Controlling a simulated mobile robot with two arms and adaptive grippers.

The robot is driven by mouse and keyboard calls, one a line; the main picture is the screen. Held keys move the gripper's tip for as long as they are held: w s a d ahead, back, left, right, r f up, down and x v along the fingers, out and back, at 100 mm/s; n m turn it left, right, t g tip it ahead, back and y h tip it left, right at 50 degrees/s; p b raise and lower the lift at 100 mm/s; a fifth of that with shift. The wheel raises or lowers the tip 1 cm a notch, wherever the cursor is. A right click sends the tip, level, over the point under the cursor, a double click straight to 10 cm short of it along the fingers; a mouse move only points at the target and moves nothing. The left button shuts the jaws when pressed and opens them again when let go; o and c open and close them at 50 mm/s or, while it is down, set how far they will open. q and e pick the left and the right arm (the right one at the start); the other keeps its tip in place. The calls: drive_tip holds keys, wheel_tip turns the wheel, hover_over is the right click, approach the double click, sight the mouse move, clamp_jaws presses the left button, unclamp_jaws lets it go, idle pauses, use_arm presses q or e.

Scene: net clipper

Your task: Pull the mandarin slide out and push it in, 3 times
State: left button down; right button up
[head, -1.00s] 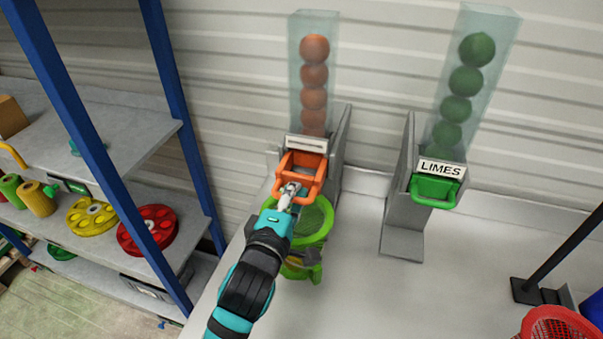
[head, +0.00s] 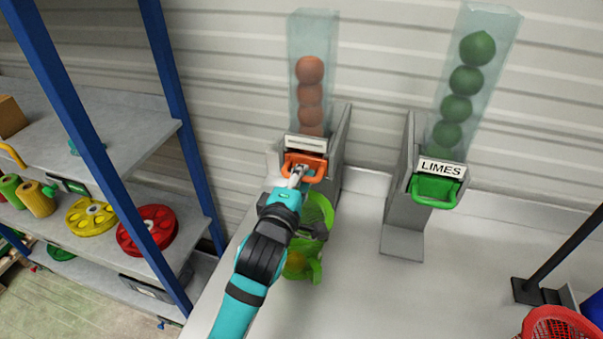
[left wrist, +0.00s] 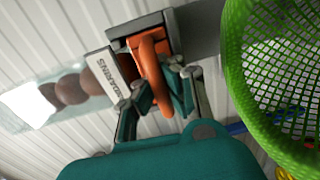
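The mandarin dispenser's orange slide (head: 304,160) sits pushed in under its white label, its handle close to the grey housing. My left gripper (head: 299,174) is at the handle. The left wrist view shows the orange handle (left wrist: 148,62) between the gripper's fingers (left wrist: 160,92), which are closed around it. Orange mandarins (head: 309,92) are stacked in the clear tube (head: 312,30) above. A green net holder (head: 318,212) is below the slide, partly hidden by my left arm; something orange-yellow (head: 295,262) shows low in it. My right gripper is not in view.
The limes dispenser (head: 408,215) with a green slide (head: 435,188) stands to the right. A red mesh basket (head: 562,328) is at the lower right. The counter (head: 400,300) between is clear.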

use_arm(q)
drive_tip(key=shift+s, duration=0.1)
idle(0.3)
drive_tip(key=p+v, duration=0.2)
drive_tip(key=v, duration=0.8)
drive_tip(key=shift+s+f, duration=0.35)
idle(0.3)
drive_tip(key=shift+w+a, duration=0.1)
idle(0.5)
